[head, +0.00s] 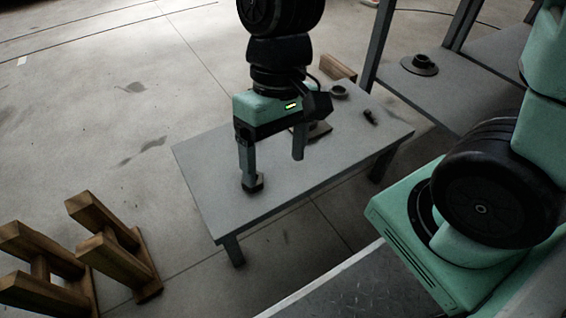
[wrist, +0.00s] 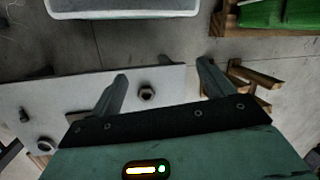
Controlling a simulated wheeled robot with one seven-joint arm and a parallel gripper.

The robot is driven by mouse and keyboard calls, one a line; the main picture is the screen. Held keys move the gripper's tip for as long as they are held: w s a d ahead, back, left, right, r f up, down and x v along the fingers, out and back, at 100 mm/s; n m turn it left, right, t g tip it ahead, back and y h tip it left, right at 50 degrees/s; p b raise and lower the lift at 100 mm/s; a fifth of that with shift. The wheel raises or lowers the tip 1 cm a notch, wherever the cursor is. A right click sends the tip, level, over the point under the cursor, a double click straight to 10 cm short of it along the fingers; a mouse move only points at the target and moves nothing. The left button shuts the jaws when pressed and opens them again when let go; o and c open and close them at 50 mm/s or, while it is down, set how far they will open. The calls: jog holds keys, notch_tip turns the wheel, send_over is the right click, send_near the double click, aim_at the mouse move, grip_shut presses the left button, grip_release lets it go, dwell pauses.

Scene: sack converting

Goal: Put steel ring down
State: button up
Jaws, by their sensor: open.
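A dark steel ring (head: 259,181) lies on the grey table (head: 205,170), near its front left part. In the wrist view the ring (wrist: 147,93) shows its round hole and lies flat on the table, between the lines of my two fingers and closer to the left one. My gripper (head: 274,172) is open above the table, its fingers pointing down and wide apart; it also shows in the wrist view (wrist: 164,70). In the head view one fingertip overlaps the ring. I cannot tell whether they touch. Nothing is held between the fingers.
Another round part (head: 338,92) and a small dark part (head: 370,117) lie at the table's far end. A flanged part (head: 420,63) sits on a neighbouring grey bench. Wooden trestles (head: 115,250) stand left. A white-rimmed bin (wrist: 125,14) and a green crate (wrist: 275,14) show in the wrist view.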

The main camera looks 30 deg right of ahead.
jog(key=s+n, duration=0.1)
jog(key=s+r+n+t, duration=0.1)
jog(key=n, duration=0.1)
jog(key=s+a+r+n+t+h, duration=0.1)
jog(key=s+n, duration=0.1)
jog(key=shift+r, duration=0.1)
